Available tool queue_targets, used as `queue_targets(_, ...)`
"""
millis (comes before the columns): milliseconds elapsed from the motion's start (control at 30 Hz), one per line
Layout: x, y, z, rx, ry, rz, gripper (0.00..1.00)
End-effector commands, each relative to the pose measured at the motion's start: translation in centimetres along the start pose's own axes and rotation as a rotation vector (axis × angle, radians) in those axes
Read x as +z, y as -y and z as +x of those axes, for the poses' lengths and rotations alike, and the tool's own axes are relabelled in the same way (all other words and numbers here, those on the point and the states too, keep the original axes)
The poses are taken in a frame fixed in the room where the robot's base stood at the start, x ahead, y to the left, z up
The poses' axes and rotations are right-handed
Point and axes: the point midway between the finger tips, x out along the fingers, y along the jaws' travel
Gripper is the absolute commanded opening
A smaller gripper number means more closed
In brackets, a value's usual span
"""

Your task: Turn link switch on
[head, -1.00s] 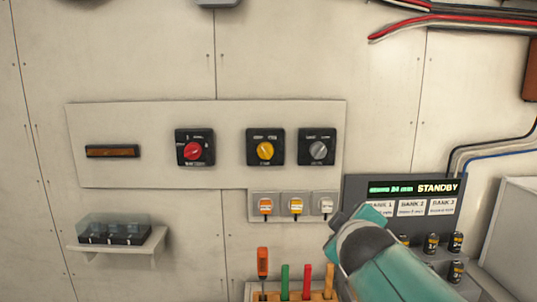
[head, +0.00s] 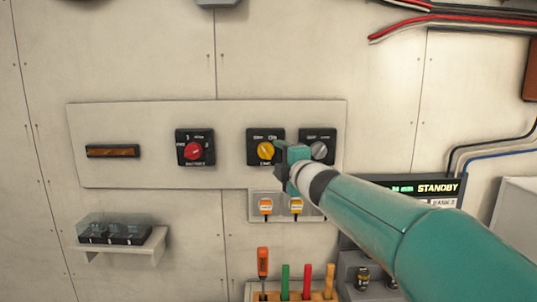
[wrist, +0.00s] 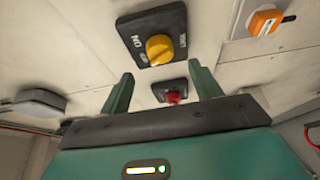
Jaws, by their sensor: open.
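A yellow rotary knob (head: 265,150) on a black square plate sits on the pale wall panel, between a red knob (head: 194,151) and a grey knob (head: 319,150). The small lettering is hard to read, so I cannot be sure which plate says link. In the wrist view, the yellow knob (wrist: 160,48) is beyond the fingertips, with ON readable on its plate; the red knob (wrist: 173,97) shows between the fingers. My gripper (head: 284,172) is open and empty, just below and right of the yellow knob in the head view, apart from it in the wrist view.
A shelf (head: 130,249) with a clear-covered block is at the lower left. A rack (head: 258,292) of coloured-handled tools is below. A STANDBY display (head: 437,188) is at right, partly hidden by my arm.

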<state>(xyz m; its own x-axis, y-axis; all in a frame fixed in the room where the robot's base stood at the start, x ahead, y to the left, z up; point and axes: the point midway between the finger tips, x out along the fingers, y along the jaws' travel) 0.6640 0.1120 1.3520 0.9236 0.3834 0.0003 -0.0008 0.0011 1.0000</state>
Motion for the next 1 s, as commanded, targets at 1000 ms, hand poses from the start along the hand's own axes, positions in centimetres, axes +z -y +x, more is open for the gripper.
queue_targets(1000, 0.0, 0.0, 7.1, 0.0, 0.001, 0.001, 0.32)
